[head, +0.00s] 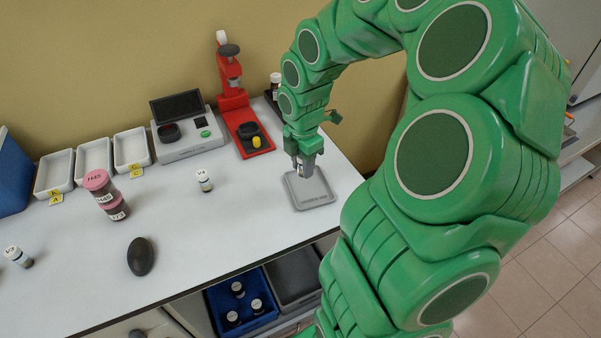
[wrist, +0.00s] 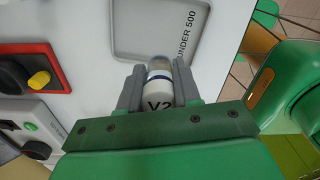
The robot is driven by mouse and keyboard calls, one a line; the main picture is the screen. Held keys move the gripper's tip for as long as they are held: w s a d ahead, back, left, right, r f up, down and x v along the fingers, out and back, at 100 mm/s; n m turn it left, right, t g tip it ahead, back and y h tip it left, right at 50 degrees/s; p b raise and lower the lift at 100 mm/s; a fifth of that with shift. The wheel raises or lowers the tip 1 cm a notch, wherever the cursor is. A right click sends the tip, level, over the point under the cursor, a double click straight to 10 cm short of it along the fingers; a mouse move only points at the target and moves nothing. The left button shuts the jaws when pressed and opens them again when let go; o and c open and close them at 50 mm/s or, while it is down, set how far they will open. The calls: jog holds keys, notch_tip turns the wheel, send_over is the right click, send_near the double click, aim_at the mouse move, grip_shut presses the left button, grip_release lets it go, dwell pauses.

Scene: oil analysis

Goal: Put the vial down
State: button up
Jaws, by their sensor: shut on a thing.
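My gripper (wrist: 158,88) is shut on a vial (wrist: 159,92) marked V2, with a white label and a blue band, in the wrist view. The vial is hard to make out there. In the wrist view the tray (wrist: 128,54) is marked "UNDER 500" and lies beyond the vial. I cannot tell whether the vial touches the tray.
A red press (head: 240,120) and a white instrument (head: 187,140) stand left of the tray. A vial marked V4 (head: 204,182), a black oval object (head: 141,257) and pink-lidded jars (head: 98,182) stand on the bench. A blue bin (head: 263,322) with several vials is below.

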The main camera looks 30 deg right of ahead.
aim_at(301, 183)
jog(key=shift+w+d+f, duration=0.2)
jog(key=shift+w+f, duration=0.55)
jog(key=shift+f, duration=0.15)
jog(key=shift+w+d+f, duration=0.15)
jog(key=shift+w+f, duration=0.55)
jog(key=shift+f, duration=1.65)
jog(key=shift+f, duration=0.15)
jog(key=o, duration=1)
jog(key=shift+o, duration=0.2)
